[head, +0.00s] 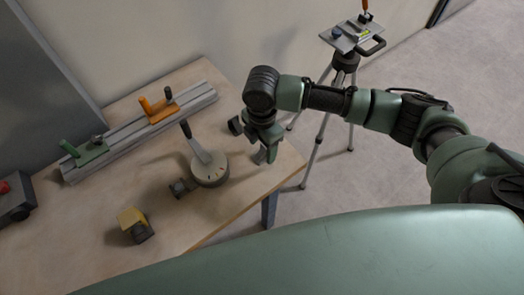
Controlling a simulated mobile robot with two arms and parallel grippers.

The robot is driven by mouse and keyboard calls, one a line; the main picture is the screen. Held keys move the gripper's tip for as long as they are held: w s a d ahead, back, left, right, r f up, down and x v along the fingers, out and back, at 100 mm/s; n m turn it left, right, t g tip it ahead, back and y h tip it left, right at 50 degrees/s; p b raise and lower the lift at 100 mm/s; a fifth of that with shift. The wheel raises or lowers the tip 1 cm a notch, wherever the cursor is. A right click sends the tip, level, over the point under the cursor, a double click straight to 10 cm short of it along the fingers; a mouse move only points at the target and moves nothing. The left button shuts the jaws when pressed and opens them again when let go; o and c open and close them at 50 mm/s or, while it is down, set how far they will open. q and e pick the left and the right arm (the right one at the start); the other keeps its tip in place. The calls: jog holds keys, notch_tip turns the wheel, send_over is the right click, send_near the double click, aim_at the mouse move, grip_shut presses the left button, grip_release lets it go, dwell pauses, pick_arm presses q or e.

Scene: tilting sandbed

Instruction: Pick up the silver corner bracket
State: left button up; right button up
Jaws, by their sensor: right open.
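My right gripper (250,142) is open and hangs over the right end of the wooden table, pointing down. Its two fingers are spread, and nothing clear shows between them. I cannot make out a silver corner bracket anywhere in the head view; the gripper and arm may cover part of the table there. My left gripper is not in view.
A round grey device with a lever (209,172) stands just left of my right gripper. A metal rail (190,104) with green and orange clamps lies behind. A yellow-topped block (134,224) sits in front. A tripod (345,60) stands beyond the table (85,262).

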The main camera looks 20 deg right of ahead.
jog(key=shift+f, duration=0.45)
jog(key=shift+c, duration=0.3)
grip_shut()
jog(key=shift+r, duration=0.1)
